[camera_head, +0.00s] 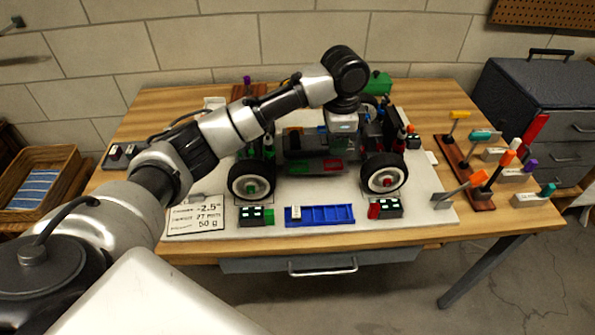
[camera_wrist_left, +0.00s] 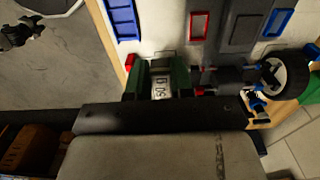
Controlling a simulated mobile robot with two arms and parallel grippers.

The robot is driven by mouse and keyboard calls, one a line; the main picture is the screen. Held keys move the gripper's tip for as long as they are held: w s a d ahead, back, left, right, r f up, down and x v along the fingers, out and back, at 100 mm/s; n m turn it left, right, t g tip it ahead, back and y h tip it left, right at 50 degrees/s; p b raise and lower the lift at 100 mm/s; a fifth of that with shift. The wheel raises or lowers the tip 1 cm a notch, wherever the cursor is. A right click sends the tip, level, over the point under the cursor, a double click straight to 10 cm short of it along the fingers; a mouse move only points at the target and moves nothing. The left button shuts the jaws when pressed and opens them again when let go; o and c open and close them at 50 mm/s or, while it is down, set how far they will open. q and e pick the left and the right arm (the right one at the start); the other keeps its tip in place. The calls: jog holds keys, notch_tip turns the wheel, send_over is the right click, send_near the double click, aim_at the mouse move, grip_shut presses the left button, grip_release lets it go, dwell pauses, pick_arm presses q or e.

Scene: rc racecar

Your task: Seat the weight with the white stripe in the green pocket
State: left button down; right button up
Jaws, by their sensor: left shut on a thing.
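My left gripper (camera_head: 343,126) reaches over the right part of the racecar, pointing down. The green pocket (camera_head: 307,168) is on the car's near side, left of the gripper, beside the red pocket (camera_head: 332,165). The wrist view shows the red pocket (camera_wrist_left: 199,26) and a blue pocket (camera_wrist_left: 277,22), but no green one. My right gripper is out of view.
The wheeled racecar chassis (camera_head: 300,143) stands on a white mat (camera_head: 425,193) on a wooden table. A blue slotted rack (camera_head: 330,215) lies in front, between small dark boxes. A tool rack (camera_head: 468,172) stands at right; a printed card (camera_head: 195,216) lies at left.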

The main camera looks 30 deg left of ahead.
pick_arm(q)
send_over(292, 168)
notch_tip(292, 168, down, 7)
jog(key=shift+r, duration=0.1)
jog(key=shift+f, duration=2.05)
jog(key=c, duration=1)
grip_release()
jog(key=shift+f, duration=0.1)
notch_tip(292, 168, up, 12)
jog(key=shift+r, duration=0.15)
